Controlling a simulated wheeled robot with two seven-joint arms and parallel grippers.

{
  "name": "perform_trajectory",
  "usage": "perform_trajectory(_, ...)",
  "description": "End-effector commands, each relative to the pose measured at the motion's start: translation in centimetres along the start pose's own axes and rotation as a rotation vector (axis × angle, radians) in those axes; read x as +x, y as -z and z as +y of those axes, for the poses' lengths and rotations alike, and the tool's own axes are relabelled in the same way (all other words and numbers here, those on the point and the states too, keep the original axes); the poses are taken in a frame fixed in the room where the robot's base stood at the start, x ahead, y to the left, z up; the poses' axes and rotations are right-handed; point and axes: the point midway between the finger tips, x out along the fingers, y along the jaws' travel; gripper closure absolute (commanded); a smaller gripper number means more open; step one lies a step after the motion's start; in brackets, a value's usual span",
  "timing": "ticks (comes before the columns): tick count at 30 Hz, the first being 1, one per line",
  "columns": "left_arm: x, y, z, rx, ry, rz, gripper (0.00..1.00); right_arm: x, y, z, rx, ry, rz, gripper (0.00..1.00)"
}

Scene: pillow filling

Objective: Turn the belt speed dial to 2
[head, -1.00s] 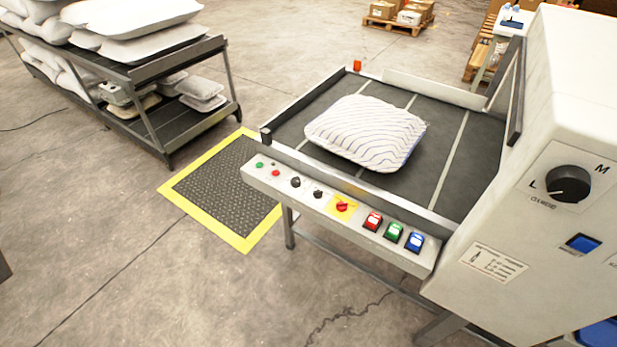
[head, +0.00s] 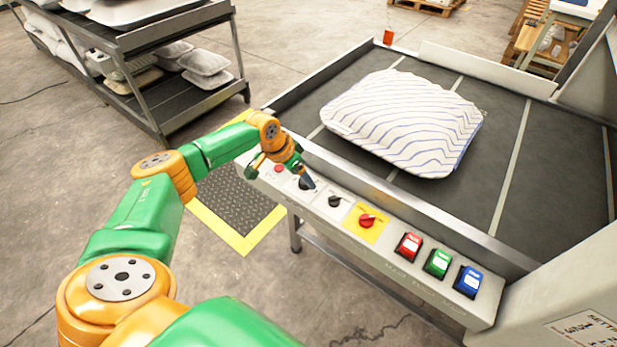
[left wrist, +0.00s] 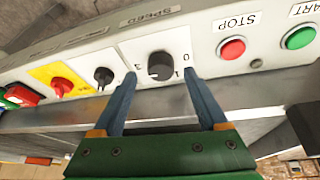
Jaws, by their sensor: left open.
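The belt speed dial (left wrist: 160,65) is a black round knob on a white plate, upside down in the left wrist view under a "SPEED" label. The figures 0, 1 and 3 show around it; its pointer setting is too small to read surely. My left gripper (left wrist: 158,82) is open, with one blue finger on either side of the dial's plate, and nothing is held. In the head view my left gripper (head: 309,183) is at the control panel (head: 400,258), partly hiding the dial. Contact with the knob cannot be told. My right gripper is not in view.
A second black knob (left wrist: 104,76), a red knob (left wrist: 62,86) on yellow, and STOP (left wrist: 232,48) and START (left wrist: 298,38) buttons flank the dial. Red, green and blue switches (head: 437,262) sit farther right. A striped pillow (head: 405,120) lies on the belt (head: 500,110) behind the panel.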

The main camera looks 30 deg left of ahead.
Motion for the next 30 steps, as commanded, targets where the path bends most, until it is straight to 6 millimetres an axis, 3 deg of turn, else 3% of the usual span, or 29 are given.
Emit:
perform_trajectory(3, 1.4, 0.0, 0.0, 0.0, 0.0, 0.001, 0.24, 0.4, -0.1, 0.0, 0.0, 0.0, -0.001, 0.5)
perform_trajectory(11, 1.5, 0.0, 0.0, 0.0, 0.002, 0.002, 0.27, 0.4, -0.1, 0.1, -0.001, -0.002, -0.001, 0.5)
perform_trajectory(19, 1.5, 0.0, 0.0, -0.001, 0.002, 0.002, 1.0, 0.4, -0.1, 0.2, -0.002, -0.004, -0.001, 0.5)
perform_trajectory(30, 1.1, 0.1, 0.1, -0.054, 0.023, 0.004, 1.0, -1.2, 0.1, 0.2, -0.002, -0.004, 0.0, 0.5)
